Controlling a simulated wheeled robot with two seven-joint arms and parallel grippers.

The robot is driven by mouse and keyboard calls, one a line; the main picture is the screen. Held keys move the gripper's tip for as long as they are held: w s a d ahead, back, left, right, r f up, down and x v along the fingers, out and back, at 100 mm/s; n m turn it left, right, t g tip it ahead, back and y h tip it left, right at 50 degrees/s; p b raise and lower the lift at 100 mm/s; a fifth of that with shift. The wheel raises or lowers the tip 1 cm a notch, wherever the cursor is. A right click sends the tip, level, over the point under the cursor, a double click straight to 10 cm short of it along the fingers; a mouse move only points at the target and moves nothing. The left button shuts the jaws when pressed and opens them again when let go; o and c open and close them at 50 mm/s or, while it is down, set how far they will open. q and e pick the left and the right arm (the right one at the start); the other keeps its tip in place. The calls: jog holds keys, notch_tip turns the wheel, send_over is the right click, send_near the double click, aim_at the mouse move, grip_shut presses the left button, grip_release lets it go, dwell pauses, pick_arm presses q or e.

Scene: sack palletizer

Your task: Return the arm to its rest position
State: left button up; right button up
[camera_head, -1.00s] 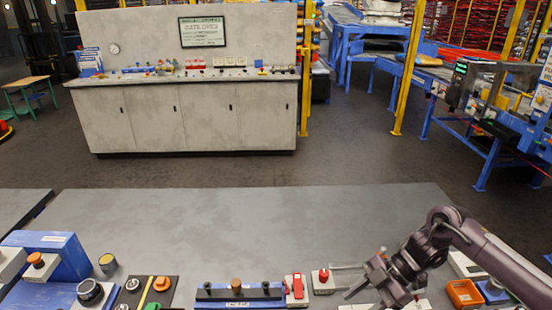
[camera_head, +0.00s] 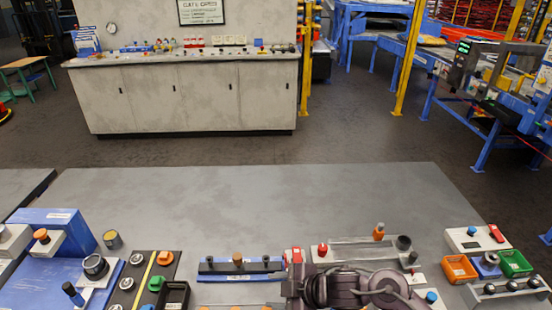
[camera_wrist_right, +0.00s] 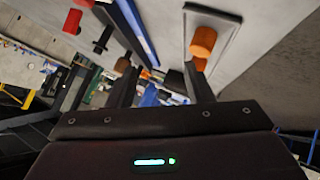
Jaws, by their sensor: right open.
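My right arm (camera_head: 352,286) shows at the bottom centre of the head view, folded close in over the near edge of the desk; its fingertips are hard to make out there. In the right wrist view my right gripper (camera_wrist_right: 160,84) has its two dark fingers apart with nothing held between them. An orange knob (camera_wrist_right: 203,42) on a pale plate shows just beyond the right-hand finger. My left gripper is not in view.
The grey desk (camera_head: 250,195) is clear in its middle. Its near edge holds a blue bar with knobs (camera_head: 240,267), a red-topped button (camera_head: 322,250), an orange bin (camera_head: 459,268) and a green bin (camera_head: 514,263). A console cabinet (camera_head: 190,95) stands beyond the floor.

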jog(key=s+d+r+m+g+h, duration=0.1)
jog(key=s+d+r+m+h, duration=0.1)
jog(key=s+d+m+h, duration=1.15)
jog(key=s+d+f+m+g+y, duration=0.1)
jog(key=s+d+f+m+y, duration=0.15)
jog(key=f, duration=1.15)
jog(key=s+d+f+m+y, duration=0.1)
jog(key=d+f+y, duration=0.15)
jog(key=f, duration=1.05)
jog(key=s+d+f+g, duration=0.1)
jog(key=s+d+f, duration=0.1)
jog(key=s+f, duration=0.8)
jog(key=s+d+f, duration=0.2)
jog(key=s+f, duration=0.8)
jog(key=f, duration=0.1)
jog(key=shift+s+d+f+g, duration=0.15)
jog(key=shift+f+g, duration=0.1)
jog(key=shift+g, duration=0.15)
